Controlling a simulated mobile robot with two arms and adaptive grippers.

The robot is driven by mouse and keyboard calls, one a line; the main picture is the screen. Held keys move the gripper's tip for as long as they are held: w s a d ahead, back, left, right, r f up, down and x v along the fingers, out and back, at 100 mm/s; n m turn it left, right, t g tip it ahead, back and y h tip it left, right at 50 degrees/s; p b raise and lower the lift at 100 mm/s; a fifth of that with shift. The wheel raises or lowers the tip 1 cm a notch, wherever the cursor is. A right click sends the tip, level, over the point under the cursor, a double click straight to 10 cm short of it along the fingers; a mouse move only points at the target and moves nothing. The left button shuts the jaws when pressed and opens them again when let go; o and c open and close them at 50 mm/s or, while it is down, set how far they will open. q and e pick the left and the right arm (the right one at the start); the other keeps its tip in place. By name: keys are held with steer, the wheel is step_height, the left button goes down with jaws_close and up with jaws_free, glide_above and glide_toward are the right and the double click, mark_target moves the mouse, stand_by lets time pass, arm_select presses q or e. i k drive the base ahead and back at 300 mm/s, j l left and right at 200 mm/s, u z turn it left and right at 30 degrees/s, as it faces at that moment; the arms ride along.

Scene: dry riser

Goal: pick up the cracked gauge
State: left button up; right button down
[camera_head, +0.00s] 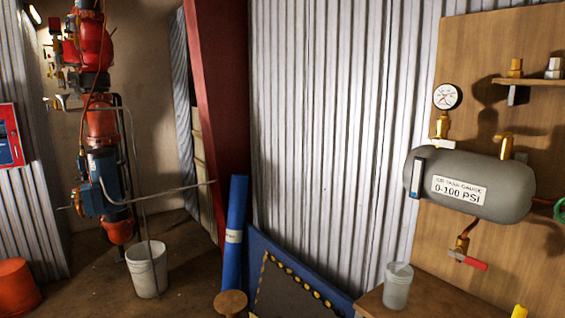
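A round gauge (447,97) with a white dial and dark rim stands upright on a brass fitting (442,126) at the upper right. The fitting rises from the left end of a grey tank (500,174), whose label reads 0-100 PSI. The dial is too small to tell whether its face is cracked. No other gauge is clear to me in this view. Neither of my grippers shows in the head view.
A wooden board (470,50) backs the tank, with a small shelf (535,82) bearing brass and silver fittings. A clear container (397,288) stands on a wooden top below. A red riser pipe (102,122), white bucket (147,268), blue roll (235,250) and round stool (230,302) are further left.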

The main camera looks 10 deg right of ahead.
mark_target(447, 97)
steer(key=z, duration=1.3)
